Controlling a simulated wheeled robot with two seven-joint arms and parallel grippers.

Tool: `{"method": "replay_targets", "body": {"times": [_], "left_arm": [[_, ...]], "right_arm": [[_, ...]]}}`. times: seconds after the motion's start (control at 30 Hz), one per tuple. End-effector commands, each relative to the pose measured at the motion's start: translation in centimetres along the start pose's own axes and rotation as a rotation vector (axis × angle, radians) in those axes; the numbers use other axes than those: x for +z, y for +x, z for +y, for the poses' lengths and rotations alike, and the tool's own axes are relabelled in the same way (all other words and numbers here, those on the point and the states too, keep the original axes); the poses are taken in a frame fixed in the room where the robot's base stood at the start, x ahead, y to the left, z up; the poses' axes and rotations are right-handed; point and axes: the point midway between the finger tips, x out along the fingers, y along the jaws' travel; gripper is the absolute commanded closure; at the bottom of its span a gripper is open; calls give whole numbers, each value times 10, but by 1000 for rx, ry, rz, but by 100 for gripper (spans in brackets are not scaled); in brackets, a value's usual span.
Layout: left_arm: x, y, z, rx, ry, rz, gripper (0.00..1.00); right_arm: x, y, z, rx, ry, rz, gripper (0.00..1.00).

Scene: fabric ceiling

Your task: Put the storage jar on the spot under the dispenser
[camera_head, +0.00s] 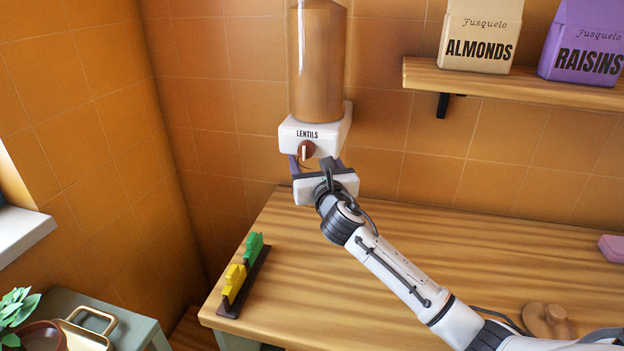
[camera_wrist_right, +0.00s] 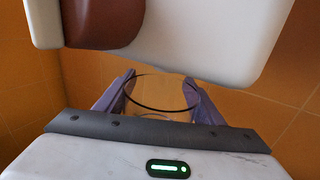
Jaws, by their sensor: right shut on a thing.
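The storage jar (camera_wrist_right: 162,95) is clear glass with a dark round rim, seen in the right wrist view. My right gripper (camera_wrist_right: 160,86) is shut on it, with a purple finger on each side. In the head view my right gripper (camera_head: 316,166) is just below the dispenser's white body, and the jar is mostly hidden behind it. The dispenser (camera_head: 319,65), labelled LENTILS, has a clear brown-filled tube and a brown knob (camera_head: 306,149). Its white underside (camera_wrist_right: 190,30) is above the jar in the wrist view. The spot under it is hidden by my gripper. My left gripper is not in view.
A wooden counter (camera_head: 440,240) spreads below, mostly clear. A dark rack with yellow and green pieces (camera_head: 242,270) stands at its left edge. A shelf (camera_head: 510,83) at right holds ALMONDS (camera_head: 480,38) and RAISINS (camera_head: 585,45) packs. A brown object (camera_head: 547,320) lies at lower right.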

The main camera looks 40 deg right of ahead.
Motion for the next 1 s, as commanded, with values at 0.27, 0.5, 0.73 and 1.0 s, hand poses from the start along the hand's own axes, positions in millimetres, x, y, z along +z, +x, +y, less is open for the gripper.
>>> {"method": "replay_targets", "body": {"times": [0.27, 0.5, 0.73, 1.0], "left_arm": [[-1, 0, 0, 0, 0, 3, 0], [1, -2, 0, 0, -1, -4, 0], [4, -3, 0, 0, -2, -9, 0], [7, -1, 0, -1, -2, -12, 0]], "right_arm": [[-30, -2, 2, 2, 1, 6, 67], [-58, 1, 0, 1, 2, 4, 67], [-59, 2, 0, 2, -1, 2, 67], [-64, 2, 0, 2, -2, 4, 21]]}}
